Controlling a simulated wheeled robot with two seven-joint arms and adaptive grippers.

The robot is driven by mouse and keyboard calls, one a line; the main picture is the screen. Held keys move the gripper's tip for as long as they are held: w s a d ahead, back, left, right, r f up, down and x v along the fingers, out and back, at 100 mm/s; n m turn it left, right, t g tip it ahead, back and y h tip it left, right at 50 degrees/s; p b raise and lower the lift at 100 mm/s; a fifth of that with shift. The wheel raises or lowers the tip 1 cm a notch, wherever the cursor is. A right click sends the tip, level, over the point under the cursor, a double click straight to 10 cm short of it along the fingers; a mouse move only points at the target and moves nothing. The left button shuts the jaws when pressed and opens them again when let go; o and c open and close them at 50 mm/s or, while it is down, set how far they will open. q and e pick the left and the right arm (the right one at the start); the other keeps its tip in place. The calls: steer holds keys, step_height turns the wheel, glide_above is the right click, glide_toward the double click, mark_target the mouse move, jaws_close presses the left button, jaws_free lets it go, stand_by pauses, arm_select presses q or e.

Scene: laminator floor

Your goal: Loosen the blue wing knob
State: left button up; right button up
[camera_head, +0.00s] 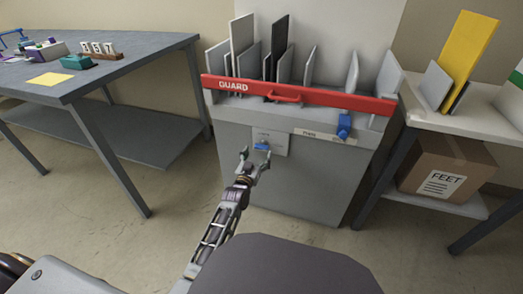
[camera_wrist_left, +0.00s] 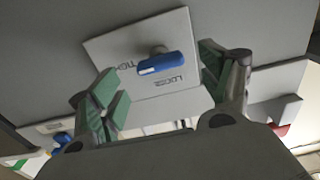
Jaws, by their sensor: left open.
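The blue wing knob (camera_head: 262,146) sits on a light plate (camera_head: 278,139) on the front of the grey machine, below the red guard bar. In the left wrist view the knob (camera_wrist_left: 165,63) shows as a blue wing with a pale end face, on a plate with dark lettering (camera_wrist_left: 140,42). My left gripper (camera_head: 254,158) is open in front of the plate. In the left wrist view its green-padded fingers (camera_wrist_left: 160,78) are spread to either side of the knob, with gaps on both sides. I see no contact. My right gripper is not in view.
The red guard bar (camera_head: 300,95) crosses the machine (camera_head: 305,180) above the knob. A grey table (camera_head: 120,62) stands left, and a shelf bench with a cardboard box (camera_head: 445,166) stands right.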

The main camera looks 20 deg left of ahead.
mark_target(261, 149)
arm_select(q)
steer(key=shift+w+b, duration=1.15)
steer(key=shift+w, duration=1.5)
steer(key=shift+d, duration=0.1)
steer(key=c, duration=1)
